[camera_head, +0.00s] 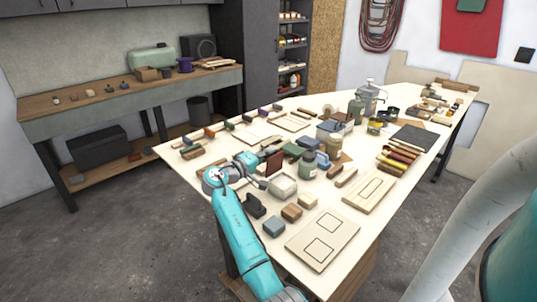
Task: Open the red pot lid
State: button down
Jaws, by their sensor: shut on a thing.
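A dark red flat panel (274,163), which looks like the red lid, stands close to upright near the left edge of the table. A pale square open-topped container (283,187) sits just in front and to the right of it. Whether the panel is joined to this container cannot be made out. My gripper (262,184) reaches in from the left, low over the table beside the panel and the container. It appears shut on the panel's lower left edge. The exact contact is small and partly hidden by the fingers.
A green-grey jar (308,165) stands right of the container. A black holder (254,206), a blue-grey block (273,227) and wooden blocks (292,212) lie in front. A pale board with outlined squares (322,240) covers the near corner. The table is crowded behind.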

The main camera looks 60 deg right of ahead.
jog(key=shift+f, duration=0.1)
jog(key=shift+w+d+f+n, duration=0.15)
jog(key=shift+w+f+n, duration=0.35)
jog(key=shift+n, duration=0.45)
jog(key=shift+w+d+f+n, duration=0.1)
jog(key=shift+w+f+n, duration=0.15)
jog(key=shift+w+n, duration=0.5)
jog(key=shift+s, duration=0.2)
jog(key=c, duration=1.2)
grip_release()
jog(key=shift+c, duration=0.2)
jog(key=shift+r, duration=0.1)
jog(key=v, duration=1.2)
